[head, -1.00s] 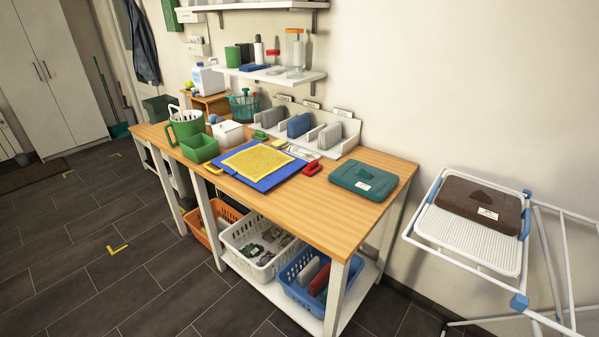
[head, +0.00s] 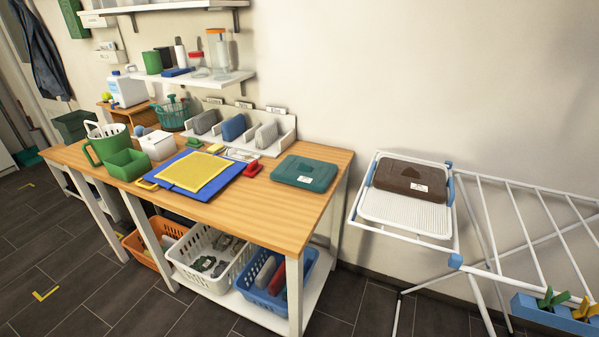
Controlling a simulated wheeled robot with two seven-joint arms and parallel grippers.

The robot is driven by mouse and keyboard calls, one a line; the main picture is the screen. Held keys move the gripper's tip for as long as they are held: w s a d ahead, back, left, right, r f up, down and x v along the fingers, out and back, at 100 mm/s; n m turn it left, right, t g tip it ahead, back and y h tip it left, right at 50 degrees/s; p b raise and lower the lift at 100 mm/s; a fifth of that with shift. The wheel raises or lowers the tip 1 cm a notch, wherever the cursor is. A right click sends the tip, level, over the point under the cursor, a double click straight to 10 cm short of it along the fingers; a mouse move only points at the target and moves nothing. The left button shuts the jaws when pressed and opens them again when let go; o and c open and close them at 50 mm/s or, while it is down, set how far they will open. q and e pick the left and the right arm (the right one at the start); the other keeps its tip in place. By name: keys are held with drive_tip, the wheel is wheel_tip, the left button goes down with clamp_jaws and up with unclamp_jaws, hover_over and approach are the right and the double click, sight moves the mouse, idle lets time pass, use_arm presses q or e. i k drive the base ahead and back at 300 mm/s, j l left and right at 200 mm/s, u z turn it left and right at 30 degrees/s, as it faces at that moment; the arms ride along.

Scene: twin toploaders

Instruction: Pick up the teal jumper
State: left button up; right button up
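A folded teal jumper (head: 305,173) with a small white label lies flat on the right end of the wooden table (head: 262,213). Nothing lies on top of it, and bare wood surrounds it on the front side. Neither of my grippers shows in the head view.
A blue board with a yellow cloth (head: 193,172) and a red item (head: 253,170) lie left of the jumper. A divided white rack (head: 283,133) stands behind. A drying rack (head: 405,227) holding a folded brown garment (head: 411,181) stands right, past a gap.

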sight(314, 175)
drive_tip(key=i+l+u, duration=0.1)
drive_tip(key=i+l, duration=0.15)
drive_tip(key=i, duration=0.25)
drive_tip(key=i+l+u, duration=0.1)
drive_tip(key=i+l, duration=0.2)
drive_tip(key=i, duration=0.25)
